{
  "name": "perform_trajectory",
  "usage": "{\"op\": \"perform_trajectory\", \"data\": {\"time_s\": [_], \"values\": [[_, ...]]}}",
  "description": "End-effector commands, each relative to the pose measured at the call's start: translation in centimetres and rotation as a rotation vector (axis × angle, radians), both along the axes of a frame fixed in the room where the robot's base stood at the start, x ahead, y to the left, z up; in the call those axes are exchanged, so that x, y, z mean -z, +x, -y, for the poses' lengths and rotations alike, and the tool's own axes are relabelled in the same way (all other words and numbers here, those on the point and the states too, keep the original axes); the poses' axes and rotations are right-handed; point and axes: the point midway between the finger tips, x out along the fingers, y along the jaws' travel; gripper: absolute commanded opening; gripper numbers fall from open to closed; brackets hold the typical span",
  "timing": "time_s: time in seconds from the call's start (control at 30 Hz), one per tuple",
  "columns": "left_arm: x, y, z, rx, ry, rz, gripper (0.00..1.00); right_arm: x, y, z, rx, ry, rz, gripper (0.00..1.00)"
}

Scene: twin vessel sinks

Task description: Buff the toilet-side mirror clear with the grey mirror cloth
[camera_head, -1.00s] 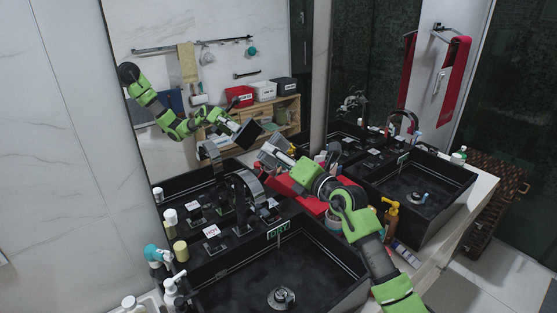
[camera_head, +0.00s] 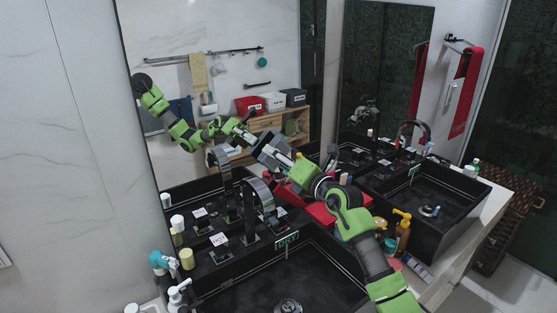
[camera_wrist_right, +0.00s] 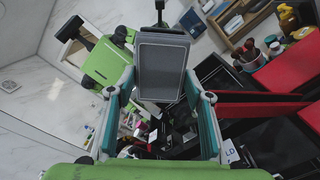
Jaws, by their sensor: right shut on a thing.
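The large left mirror (camera_head: 215,25) stands behind the near sink, and a second mirror (camera_head: 385,60) stands behind the far sink. I cannot tell from labels which is toilet-side. My right arm reaches across the counter to the left mirror, its gripper (camera_head: 250,138) close to the glass. In the right wrist view the gripper (camera_wrist_right: 165,100) is shut on the grey mirror cloth (camera_wrist_right: 162,68), a flat dark-grey pad held between the teal fingers. Whether the cloth touches the glass is unclear. The reflected green arm meets my gripper in the mirror. My left gripper is out of view.
Two black vessel sinks (camera_head: 290,265) (camera_head: 435,195) stand on the counter. A curved black tap (camera_head: 262,205) rises below my right forearm. Bottles (camera_head: 403,232) and a red cloth or tray (camera_head: 320,213) lie around the arm. A red towel (camera_head: 465,90) hangs at right.

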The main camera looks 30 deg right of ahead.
Motion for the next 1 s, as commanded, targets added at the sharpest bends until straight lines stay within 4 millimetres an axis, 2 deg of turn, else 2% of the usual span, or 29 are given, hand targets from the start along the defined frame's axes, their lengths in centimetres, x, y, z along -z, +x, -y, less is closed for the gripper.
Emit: {"op": "perform_trajectory", "data": {"time_s": [1.0], "values": [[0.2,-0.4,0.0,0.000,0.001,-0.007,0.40,0.0,1.7,-0.2,0.000,0.000,0.001,0.29]]}}
